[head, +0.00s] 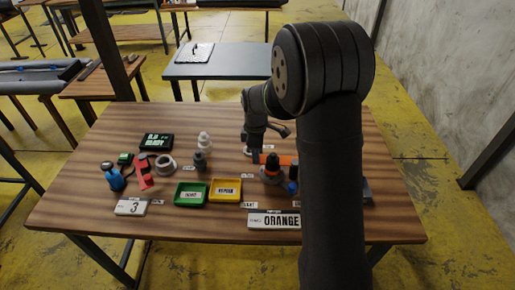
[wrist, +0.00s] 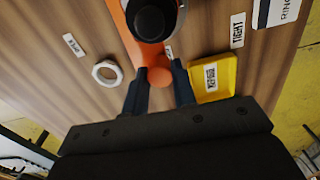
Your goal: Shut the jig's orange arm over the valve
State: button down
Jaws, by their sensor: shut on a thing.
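The jig's orange arm (head: 288,160) shows at the right of the workbench, partly behind my own arm. In the wrist view the orange arm (wrist: 126,30) runs down to a rounded end between my fingers. My gripper (wrist: 160,92) is shut on that end; in the head view my gripper (head: 256,158) is at the arm's left end. A black round part, seemingly the valve (wrist: 150,20), stands beside and partly over the orange arm in the wrist view. The grey round base (head: 272,179) shows below it in the head view. I cannot tell how far the arm is closed.
A yellow tray (head: 226,196) and a green tray (head: 190,200) lie left of the jig.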

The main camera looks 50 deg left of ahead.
jog(key=shift+s+d+n, duration=0.25)
jog(key=shift+n, duration=0.15)
jog(key=c, duration=1.2)
grip_release()
jog(key=shift+s+d, duration=0.1)
jog(key=shift+o, duration=0.2)
notch_tip(320, 180, up, 18)
jog(key=shift+f, duration=0.25)
notch_tip(320, 180, down, 18)
jog(key=shift+r, duration=0.2)
